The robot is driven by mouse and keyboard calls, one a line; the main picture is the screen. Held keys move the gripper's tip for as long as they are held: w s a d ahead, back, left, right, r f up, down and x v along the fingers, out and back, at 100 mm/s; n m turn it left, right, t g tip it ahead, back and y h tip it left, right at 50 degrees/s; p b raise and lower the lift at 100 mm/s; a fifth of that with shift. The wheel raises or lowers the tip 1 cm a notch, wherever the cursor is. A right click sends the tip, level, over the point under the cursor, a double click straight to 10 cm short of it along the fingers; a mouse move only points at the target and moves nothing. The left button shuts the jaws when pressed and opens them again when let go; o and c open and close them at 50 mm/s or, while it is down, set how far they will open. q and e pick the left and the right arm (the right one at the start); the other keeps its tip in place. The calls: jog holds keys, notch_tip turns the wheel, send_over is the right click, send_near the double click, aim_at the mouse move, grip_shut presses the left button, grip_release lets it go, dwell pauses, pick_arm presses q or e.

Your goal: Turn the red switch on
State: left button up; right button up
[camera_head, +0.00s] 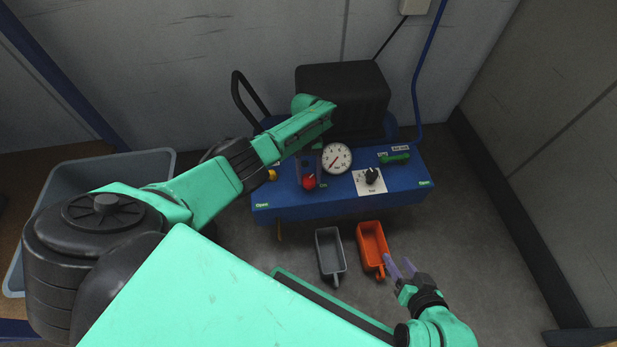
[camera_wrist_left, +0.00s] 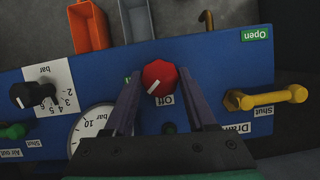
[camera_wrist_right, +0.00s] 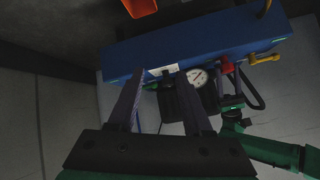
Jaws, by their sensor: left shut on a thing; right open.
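The red switch (camera_head: 309,182) is a round knob on the front of a blue panel (camera_head: 283,207). In the left wrist view the red switch (camera_wrist_left: 160,73) shows a white pointer line slanting to the lower left, and a small label reading Off is beside it. My left gripper (camera_head: 309,168) reaches in from the left, with its purple fingers on either side of the switch, shut on it. My right gripper (camera_head: 401,268) is open and empty, low and to the right, in front of the panel and apart from it.
The panel also carries a round gauge (camera_head: 337,158), a black knob (camera_head: 372,175), a green handle (camera_head: 395,159) and a yellow handle (camera_wrist_left: 265,98). A grey bin (camera_head: 330,252) and an orange bin (camera_head: 372,246) are in front of the panel. A black box stands behind.

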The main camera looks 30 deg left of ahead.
pick_arm(q)
jog(key=shift+d+f+m+y+b, duration=0.1)
jog(key=shift+m+y+b, duration=0.25)
jog(key=shift+m, duration=0.65)
jog(key=shift+m+g+y, duration=0.3)
jog(key=shift+m+y, duration=0.05)
jog(key=shift+m, duration=0.55)
jog(key=shift+m+y, duration=0.5)
jog(key=shift+m, duration=0.7)
jog(key=shift+d+m+y, duration=0.1)
jog(key=shift+m+y, duration=0.3)
jog(key=shift+m, duration=0.5)
pick_arm(e)
jog(key=shift+a+f+m+t+y, duration=0.15)
jog(key=shift+a+f+t+y, duration=0.1)
jog(key=shift+a+t, duration=0.25)
jog(key=shift+a+f+m+t+y, duration=0.15)
jog(key=shift+a+t+y, duration=0.1)
jog(key=shift+a+t, duration=0.25)
jog(key=shift+s+a, duration=0.1)
pick_arm(q)
jog(key=o, duration=1.4)
jog(key=shift+c, duration=0.2)
jog(key=shift+w+r, duration=0.1)
jog(key=shift+r, duration=0.1)
